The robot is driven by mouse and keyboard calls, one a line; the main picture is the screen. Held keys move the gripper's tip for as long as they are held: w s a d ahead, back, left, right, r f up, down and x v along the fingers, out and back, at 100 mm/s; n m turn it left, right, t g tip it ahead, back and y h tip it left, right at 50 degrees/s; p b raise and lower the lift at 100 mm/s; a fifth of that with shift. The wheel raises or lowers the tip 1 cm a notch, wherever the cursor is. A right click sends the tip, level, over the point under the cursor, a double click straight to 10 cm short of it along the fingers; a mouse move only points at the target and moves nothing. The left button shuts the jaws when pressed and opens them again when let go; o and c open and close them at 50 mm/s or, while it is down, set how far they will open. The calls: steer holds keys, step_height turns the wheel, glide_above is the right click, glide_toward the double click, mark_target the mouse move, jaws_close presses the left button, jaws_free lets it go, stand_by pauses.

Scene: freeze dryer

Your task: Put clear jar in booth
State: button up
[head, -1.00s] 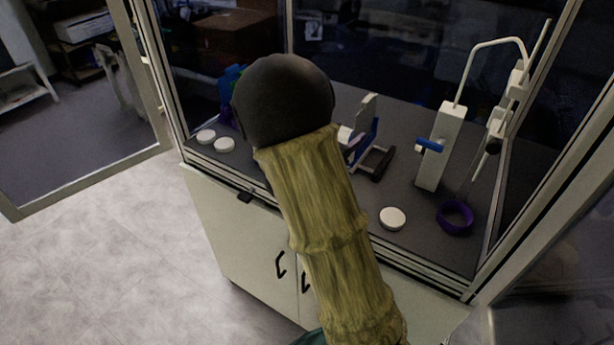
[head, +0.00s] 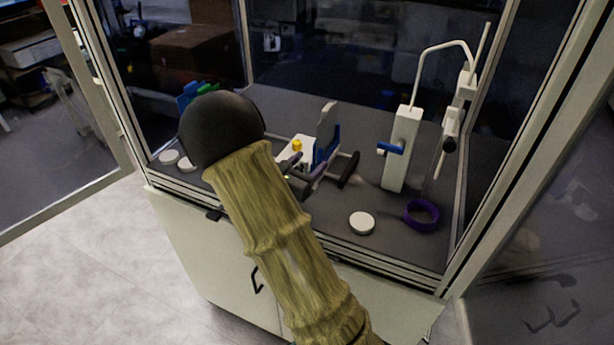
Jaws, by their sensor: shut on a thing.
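The booth is a glass-sided cabinet with a dark grey floor (head: 325,212) and an open front, above pale doors. My arm crosses its front in the head view and hides part of the floor. I cannot pick out the clear jar either.
A white stand (head: 402,150) with a blue clamp and a purple ring (head: 421,214) are at the right. A white disc (head: 362,222) lies near the front edge. A blue and white device (head: 326,145) is mid-floor. Two white discs (head: 169,157) lie left. An open glass door (head: 545,245) is right.

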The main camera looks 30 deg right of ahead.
steer(key=shift+f+p, duration=0.3)
steer(key=shift+f, duration=1.75)
steer(key=shift+f, duration=0.15)
steer(key=o, duration=1)
steer(key=shift+o, duration=0.2)
steer(key=shift+r, duration=0.2)
steer(key=b+v, duration=0.2)
steer(key=v, duration=1)
steer(key=shift+b, duration=0.4)
